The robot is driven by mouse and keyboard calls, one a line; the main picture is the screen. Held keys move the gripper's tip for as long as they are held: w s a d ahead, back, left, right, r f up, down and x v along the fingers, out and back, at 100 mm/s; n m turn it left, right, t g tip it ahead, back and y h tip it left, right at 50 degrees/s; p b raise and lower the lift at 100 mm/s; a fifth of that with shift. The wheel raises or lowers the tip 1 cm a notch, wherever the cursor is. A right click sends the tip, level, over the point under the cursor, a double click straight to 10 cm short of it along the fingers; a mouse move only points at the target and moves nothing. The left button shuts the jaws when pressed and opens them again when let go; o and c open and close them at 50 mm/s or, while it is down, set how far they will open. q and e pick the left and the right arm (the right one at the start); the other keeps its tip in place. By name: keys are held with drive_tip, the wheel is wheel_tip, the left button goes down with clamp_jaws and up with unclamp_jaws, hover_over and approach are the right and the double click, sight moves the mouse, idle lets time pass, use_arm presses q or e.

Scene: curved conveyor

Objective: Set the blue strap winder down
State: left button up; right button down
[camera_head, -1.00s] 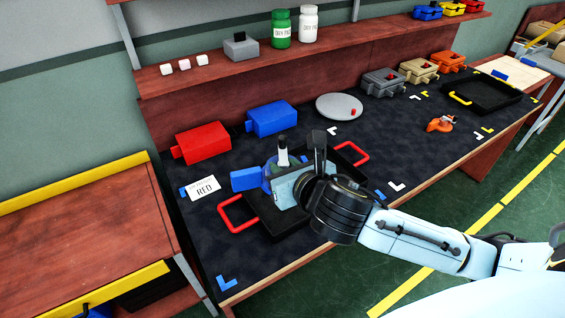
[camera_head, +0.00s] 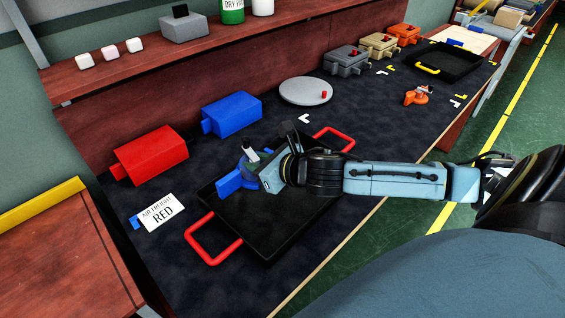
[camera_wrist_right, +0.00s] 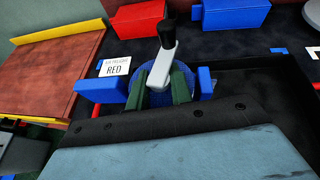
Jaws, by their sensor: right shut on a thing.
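The blue strap winder (camera_head: 230,183), with a grey crank and black knob, is in my right gripper (camera_head: 252,168). It is over the black tray with red handles (camera_head: 285,222) near the front of the bench. In the right wrist view, the green fingers of my right gripper (camera_wrist_right: 160,95) are closed around the winder's middle at the grey crank. The winder's blue handle (camera_wrist_right: 100,88) sticks out to the left. My gripper hides its underside, so I cannot tell if it touches the tray. My left gripper is not in view.
A white "AIR FREIGHT RED" card (camera_head: 160,212) lies left of the tray. Behind stand a red strap winder-like box (camera_head: 150,155) and a blue box (camera_head: 232,114). A grey round plate (camera_head: 300,92) and orange tool (camera_head: 417,96) lie further right.

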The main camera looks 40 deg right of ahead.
use_arm(q)
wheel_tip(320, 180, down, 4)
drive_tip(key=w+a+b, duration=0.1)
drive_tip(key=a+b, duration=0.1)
drive_tip(key=b, duration=0.1)
use_arm(e)
hover_over(267, 202)
drive_tip(key=shift+n+y, duration=0.3)
drive_tip(key=shift+y, duration=0.1)
wheel_tip(267, 202, down, 4)
drive_tip(key=shift+f, duration=0.15)
wheel_tip(267, 202, down, 5)
drive_tip(key=shift+r+b, duration=0.1)
drive_tip(key=shift+b, duration=0.5)
drive_tip(key=shift+f+b, duration=0.65)
drive_tip(key=shift+f, duration=1.3)
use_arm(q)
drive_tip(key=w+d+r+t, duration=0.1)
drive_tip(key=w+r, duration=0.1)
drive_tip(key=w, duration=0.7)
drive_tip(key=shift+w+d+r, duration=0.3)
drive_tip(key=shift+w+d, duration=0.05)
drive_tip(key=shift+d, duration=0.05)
use_arm(e)
drive_tip(key=shift+f, duration=0.4)
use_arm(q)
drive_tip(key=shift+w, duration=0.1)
use_arm(e)
drive_tip(key=shift+f, duration=0.1)
